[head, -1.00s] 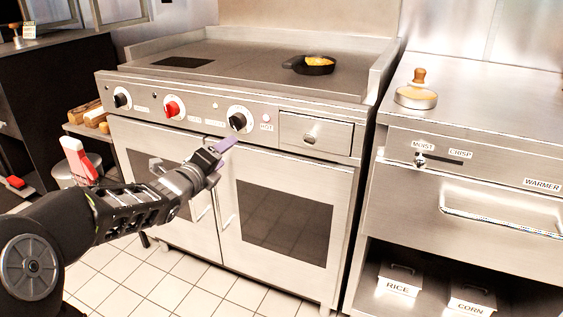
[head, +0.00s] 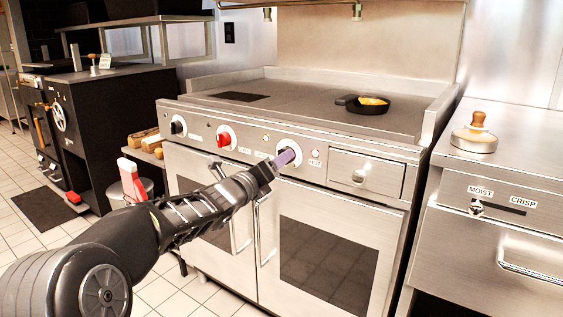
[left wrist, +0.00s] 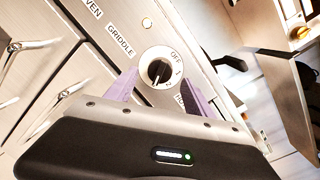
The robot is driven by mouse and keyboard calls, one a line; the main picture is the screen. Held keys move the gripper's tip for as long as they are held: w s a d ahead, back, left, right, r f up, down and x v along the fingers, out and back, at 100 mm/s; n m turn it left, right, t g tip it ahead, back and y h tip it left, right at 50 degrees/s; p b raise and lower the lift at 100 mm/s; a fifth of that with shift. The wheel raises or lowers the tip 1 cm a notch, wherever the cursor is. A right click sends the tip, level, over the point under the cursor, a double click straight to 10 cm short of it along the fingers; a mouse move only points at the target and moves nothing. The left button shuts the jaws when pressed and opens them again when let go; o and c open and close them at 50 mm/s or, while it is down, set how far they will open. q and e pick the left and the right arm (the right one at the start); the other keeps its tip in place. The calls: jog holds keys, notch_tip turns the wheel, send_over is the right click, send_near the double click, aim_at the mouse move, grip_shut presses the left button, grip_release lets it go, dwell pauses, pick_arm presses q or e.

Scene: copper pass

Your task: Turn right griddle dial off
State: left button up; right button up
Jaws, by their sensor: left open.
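The right griddle dial (head: 291,145) is a black knob on a round white plate on the range's front panel. In the head view my left gripper (head: 284,159), with purple fingers, is in front of it and hides most of the knob. In the left wrist view the dial (left wrist: 160,68) shows clearly, with "OFF" at its upper right and numbers around the rim. A pale mark crosses the knob; I cannot tell its exact setting. The open fingers (left wrist: 162,90) point at the dial from either side, and I cannot see contact. My right gripper is not in view.
A red dial (head: 226,138) and a black dial (head: 178,127) sit farther left on the panel. A drawer (head: 365,173) is to the right, and oven doors with handles are below. A small black pan (head: 368,104) with yellow food stands on the griddle top.

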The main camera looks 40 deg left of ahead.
pick_arm(q)
jog(key=w, duration=0.3)
jog(key=shift+a, duration=0.2)
jog(key=shift+c, duration=0.4)
grip_shut()
